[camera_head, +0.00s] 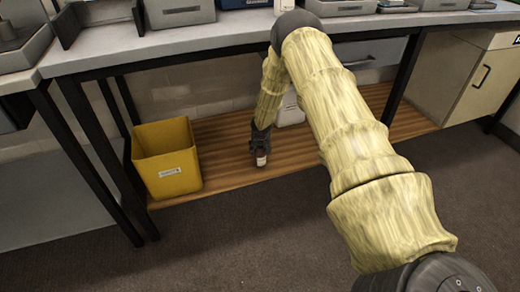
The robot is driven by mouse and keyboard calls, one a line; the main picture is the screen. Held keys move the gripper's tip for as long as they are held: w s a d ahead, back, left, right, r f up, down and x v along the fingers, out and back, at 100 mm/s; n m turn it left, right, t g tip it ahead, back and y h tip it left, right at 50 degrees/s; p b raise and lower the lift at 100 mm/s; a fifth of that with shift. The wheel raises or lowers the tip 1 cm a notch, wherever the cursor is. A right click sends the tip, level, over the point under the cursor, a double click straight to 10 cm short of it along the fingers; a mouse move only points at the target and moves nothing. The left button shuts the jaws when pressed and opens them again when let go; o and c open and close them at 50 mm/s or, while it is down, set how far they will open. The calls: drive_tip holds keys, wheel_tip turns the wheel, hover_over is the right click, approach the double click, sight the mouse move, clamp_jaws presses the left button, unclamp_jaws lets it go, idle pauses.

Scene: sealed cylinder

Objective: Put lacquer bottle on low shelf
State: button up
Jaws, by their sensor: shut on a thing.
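The small dark bottle with a pale label (261,158) is upright at the low wooden shelf (225,172), under the workbench. My gripper (261,146) points down over the bottle and is shut on its upper part, hiding its top. The bottle's lower end is at or just above the boards; I cannot tell whether it touches them. My arm reaches in under the bench top from the right.
A yellow bin (166,157) stands on the shelf to the left. A white container (290,112) is behind my arm, partly hidden. The bench top edge (190,52) is above, with dark legs at the sides. Bare boards lie between bin and bottle.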

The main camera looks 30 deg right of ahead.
drive_tip(key=shift+f, duration=0.15)
drive_tip(key=o, duration=1.2)
drive_tip(key=p+v, duration=0.2)
drive_tip(key=v, duration=0.8)
drive_tip(key=shift+a+r+p, duration=0.1)
drive_tip(key=shift+r+p, duration=0.2)
drive_tip(key=s+a+f+n+g+y, duration=0.1)
drive_tip(key=s+a+f+y, duration=0.1)
drive_tip(key=s+a+f, duration=0.7)
drive_tip(key=s+a+f+n+g+y, duration=0.1)
drive_tip(key=s+a+f, duration=0.2)
drive_tip(key=s+a, duration=1.05)
drive_tip(key=s+a+n+g, duration=0.1)
drive_tip(key=s+a, duration=0.1)
drive_tip(key=s, duration=1.2)
drive_tip(key=s+a+r+n+h, duration=0.1)
drive_tip(key=s+a+n, duration=0.1)
drive_tip(key=s, duration=1.2)
drive_tip(key=shift+a+r+g, duration=0.2)
drive_tip(key=shift+a+g, duration=0.1)
drive_tip(key=shift+g, duration=0.1)
